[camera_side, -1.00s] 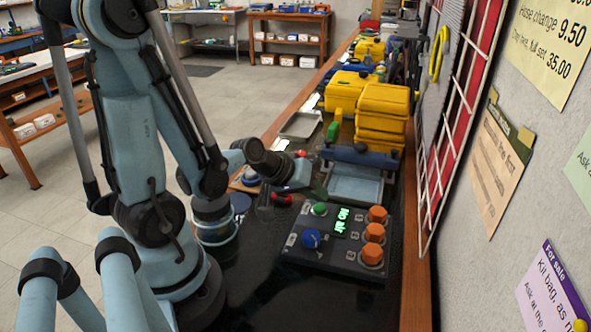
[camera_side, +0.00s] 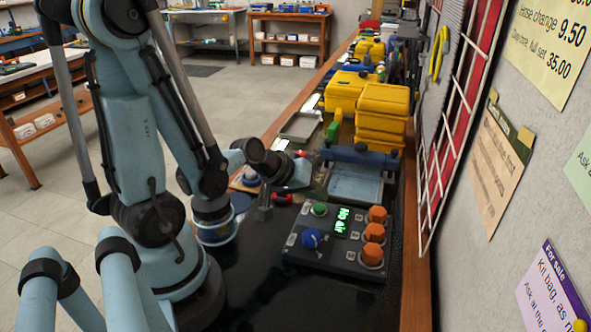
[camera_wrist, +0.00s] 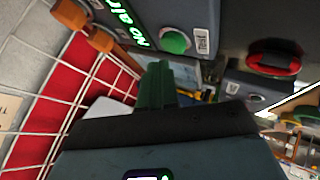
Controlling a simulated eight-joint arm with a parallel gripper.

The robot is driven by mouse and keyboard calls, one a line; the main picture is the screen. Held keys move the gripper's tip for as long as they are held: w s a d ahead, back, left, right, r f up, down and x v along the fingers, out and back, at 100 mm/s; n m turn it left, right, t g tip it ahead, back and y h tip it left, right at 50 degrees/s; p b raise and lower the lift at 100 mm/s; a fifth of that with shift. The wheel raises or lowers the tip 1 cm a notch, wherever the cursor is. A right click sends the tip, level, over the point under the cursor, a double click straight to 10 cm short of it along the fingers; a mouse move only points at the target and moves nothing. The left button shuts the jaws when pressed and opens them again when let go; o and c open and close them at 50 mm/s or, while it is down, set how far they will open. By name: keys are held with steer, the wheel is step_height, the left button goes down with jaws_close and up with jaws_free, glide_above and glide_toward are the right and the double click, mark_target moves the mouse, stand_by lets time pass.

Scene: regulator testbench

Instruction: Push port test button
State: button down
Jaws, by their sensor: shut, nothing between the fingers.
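The dark control panel (camera_side: 337,242) lies on the black bench top. It has a lit green "No air" display (camera_side: 343,222), a green button (camera_side: 319,209), a blue knob (camera_side: 311,238) and several orange knobs (camera_side: 373,233). I cannot read which control is the port test button. In the wrist view the green button (camera_wrist: 175,42) is just above and right of my gripper's dark green fingers (camera_wrist: 158,68). My gripper is shut and empty. I see no clear contact with the button. In the side view my wrist is behind and left of the panel, and the fingertips are hard to make out.
A red ring-shaped part (camera_wrist: 275,58) is right of the green button in the wrist view. A blue-grey tray (camera_side: 355,186) stands behind the panel, with yellow cases (camera_side: 379,118) beyond. A wire grid (camera_side: 452,130) borders the right. The bench front is clear.

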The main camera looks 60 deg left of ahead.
mark_target(315, 208)
stand_by(0.3)
steer(key=shift+r, duration=2.5)
steer(key=s+d+r+m+g, duration=0.2)
steer(key=d+r+m, duration=0.2)
steer(key=d+m, duration=0.3)
steer(key=shift+s+m, duration=0.35)
steer(key=shift+m, duration=0.35)
